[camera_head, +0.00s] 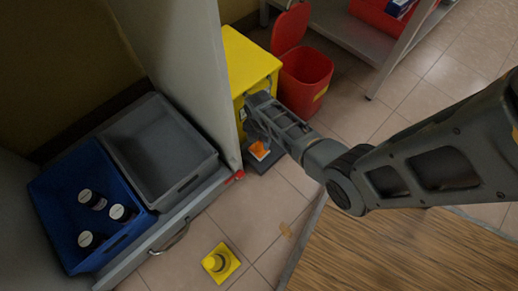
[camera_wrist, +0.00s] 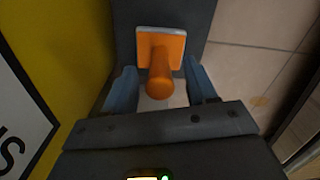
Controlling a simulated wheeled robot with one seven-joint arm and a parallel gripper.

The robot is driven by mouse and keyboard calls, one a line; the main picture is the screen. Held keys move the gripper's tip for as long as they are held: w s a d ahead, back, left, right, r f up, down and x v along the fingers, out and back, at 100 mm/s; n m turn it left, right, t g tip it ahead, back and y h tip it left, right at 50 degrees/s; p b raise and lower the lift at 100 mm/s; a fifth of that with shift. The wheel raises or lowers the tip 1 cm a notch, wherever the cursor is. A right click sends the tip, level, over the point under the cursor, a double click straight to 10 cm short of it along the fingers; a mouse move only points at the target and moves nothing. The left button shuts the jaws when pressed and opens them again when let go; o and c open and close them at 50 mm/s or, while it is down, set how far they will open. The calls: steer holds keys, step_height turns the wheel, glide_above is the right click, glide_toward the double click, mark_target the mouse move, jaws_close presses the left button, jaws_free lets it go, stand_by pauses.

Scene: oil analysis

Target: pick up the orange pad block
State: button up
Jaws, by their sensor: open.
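The orange pad block (camera_head: 259,149) has a square pad and a round knob, and sits on a dark grey base on the floor beside the yellow cabinet. In the wrist view the orange pad block (camera_wrist: 160,72) shows its knob pointing towards my gripper (camera_wrist: 162,80). My gripper is open, with one blue-grey finger on each side of the knob and a visible gap to both. In the head view the gripper's fingers are mostly hidden at the end of my arm, just above the block.
A grey panel (camera_head: 190,70) rises at left. A blue crate (camera_head: 58,190) holds several bottles next to a grey crate (camera_head: 158,143).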

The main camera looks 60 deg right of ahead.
jaws_close()
stand_by(0.4)
